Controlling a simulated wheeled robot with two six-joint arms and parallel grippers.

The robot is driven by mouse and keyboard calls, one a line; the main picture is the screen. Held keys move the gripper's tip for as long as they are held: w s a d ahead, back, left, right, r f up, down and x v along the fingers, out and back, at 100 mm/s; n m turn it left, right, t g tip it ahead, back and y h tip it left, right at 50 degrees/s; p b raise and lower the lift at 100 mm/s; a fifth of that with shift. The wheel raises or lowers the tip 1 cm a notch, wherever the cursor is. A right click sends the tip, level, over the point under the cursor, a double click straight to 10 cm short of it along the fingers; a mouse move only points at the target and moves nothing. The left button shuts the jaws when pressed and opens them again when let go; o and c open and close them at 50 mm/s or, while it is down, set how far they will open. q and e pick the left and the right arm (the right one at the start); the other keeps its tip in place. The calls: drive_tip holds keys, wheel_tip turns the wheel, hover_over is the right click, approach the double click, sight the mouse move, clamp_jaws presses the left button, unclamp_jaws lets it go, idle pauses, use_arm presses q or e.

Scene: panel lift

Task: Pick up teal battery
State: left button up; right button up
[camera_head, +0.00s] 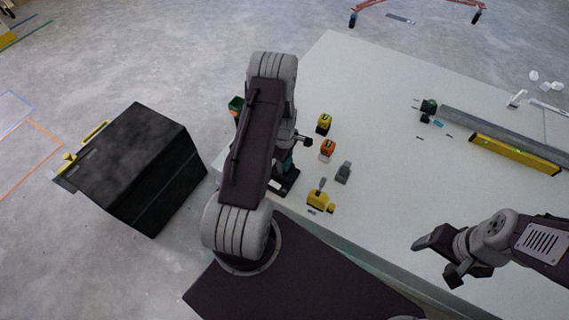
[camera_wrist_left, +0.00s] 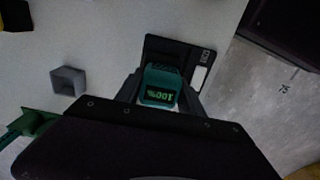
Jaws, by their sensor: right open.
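The teal battery (camera_wrist_left: 160,86) has a lit green display and sits at a black charger-like base (camera_wrist_left: 205,55) in the left wrist view. My left gripper (camera_wrist_left: 160,92) has a finger on each side of the battery, close to it; I cannot tell whether they press on it. In the head view my left arm covers most of this spot; a bit of teal (camera_head: 287,161) and the black base (camera_head: 287,184) show beside the arm. My right gripper (camera_head: 433,262) is open and empty over the table's front right part.
On the white table (camera_head: 385,120) stand a yellow battery-like block (camera_head: 324,123), an orange one (camera_head: 327,149), a grey piece (camera_head: 343,172) and a yellow tool (camera_head: 319,200). A yellow level (camera_head: 513,154) lies at the right. A black box (camera_head: 140,168) stands left of the table.

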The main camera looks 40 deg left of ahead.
use_arm(q)
clamp_jaws()
drive_tip(key=shift+r, duration=0.1)
wheel_tip(320, 180, up, 5)
drive_tip(key=p, duration=0.2)
drive_tip(key=shift+p, duration=0.35)
drive_tip(key=s+d+r+p, duration=0.1)
drive_tip(key=s+d+r, duration=0.1)
drive_tip(key=d, duration=0.3)
drive_tip(key=s+d+r+p, duration=0.2)
drive_tip(key=s+d+r, duration=0.1)
drive_tip(key=d+r, duration=0.1)
drive_tip(key=shift+d, duration=0.8)
drive_tip(key=shift+w, duration=0.1)
